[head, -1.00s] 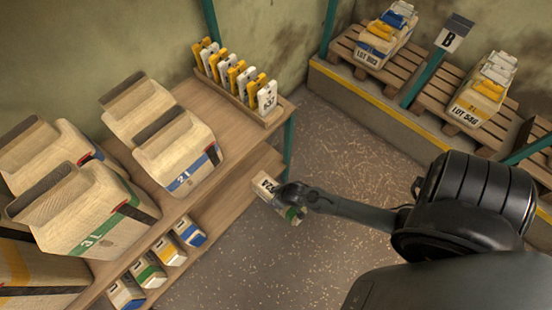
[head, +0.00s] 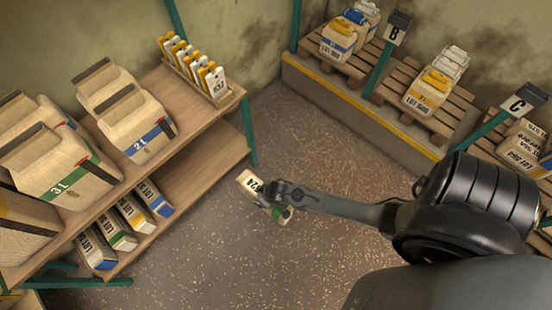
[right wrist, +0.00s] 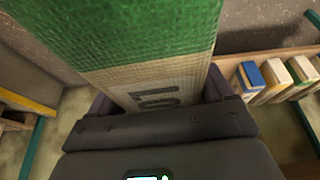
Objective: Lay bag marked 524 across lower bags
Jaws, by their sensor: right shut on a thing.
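My right gripper (head: 272,193) is shut on a pale woven bag (head: 249,182), held over the open floor to the right of the shelf. The bag has a green band and dark print, only partly readable. In the right wrist view the bag (right wrist: 150,35) sits between the fingers, green part farthest out, with part of its print showing. Bags lie on pallets at the right, under signs B and C. At sign C (head: 518,103), pale bags (head: 520,153) lie stacked, partly cut off by the frame edge. My left gripper is not in view.
A wooden shelf unit (head: 215,112) at left holds scoop-topped bins, a rack of tags (head: 193,65) and several small lot bags (head: 126,222) below. A raised ledge with a yellow edge (head: 350,107) and teal posts (head: 372,72) borders the pallets. The floor between is clear.

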